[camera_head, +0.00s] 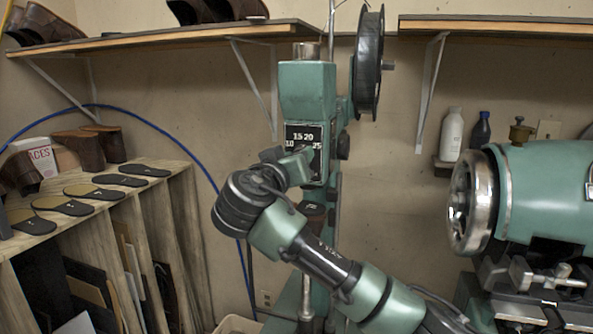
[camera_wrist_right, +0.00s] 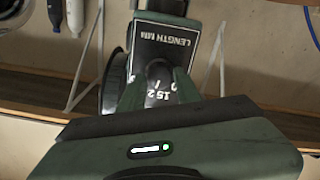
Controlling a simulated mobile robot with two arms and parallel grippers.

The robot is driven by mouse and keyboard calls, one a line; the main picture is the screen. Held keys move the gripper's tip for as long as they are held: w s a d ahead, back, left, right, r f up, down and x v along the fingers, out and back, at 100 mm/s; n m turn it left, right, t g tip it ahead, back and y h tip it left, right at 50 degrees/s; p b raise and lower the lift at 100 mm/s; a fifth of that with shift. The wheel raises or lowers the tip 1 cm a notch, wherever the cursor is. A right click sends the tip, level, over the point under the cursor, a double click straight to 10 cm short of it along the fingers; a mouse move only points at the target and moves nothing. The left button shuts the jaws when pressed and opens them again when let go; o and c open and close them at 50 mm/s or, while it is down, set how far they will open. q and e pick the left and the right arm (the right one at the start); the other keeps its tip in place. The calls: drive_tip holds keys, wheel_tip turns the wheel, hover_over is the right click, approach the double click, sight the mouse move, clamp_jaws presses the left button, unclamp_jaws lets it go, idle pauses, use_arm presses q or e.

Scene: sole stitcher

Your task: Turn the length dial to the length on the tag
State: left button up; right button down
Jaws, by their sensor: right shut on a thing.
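The green stitching machine (camera_head: 307,88) stands upright in the middle of the head view. Its black length plate (camera_head: 302,134) carries white numbers; 10, 15, 20 and 25 are readable. In the right wrist view the plate (camera_wrist_right: 178,42) shows "LENGTH MM" upside down. My right gripper (camera_head: 300,159) is at this plate, shut on the length dial, which its fingers and body mostly hide. In the right wrist view the gripper (camera_wrist_right: 158,82) covers part of the scale. I cannot make out a tag with a length. My left gripper is not in view.
A black reel (camera_head: 368,62) is mounted beside the machine's head. A green machine with a metal handwheel (camera_head: 470,203) stands at right. A wooden rack (camera_head: 150,190) with soles is at left. Shelves (camera_head: 150,36) run above; a blue hose hangs on the wall.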

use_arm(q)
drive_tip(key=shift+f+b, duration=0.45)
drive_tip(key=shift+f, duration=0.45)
use_arm(e)
drive_tip(key=shift+a+n, duration=0.1)
drive_tip(key=shift+n, duration=2.9)
drive_tip(key=c, duration=1)
unclamp_jaws()
drive_tip(key=shift+c, duration=0.2)
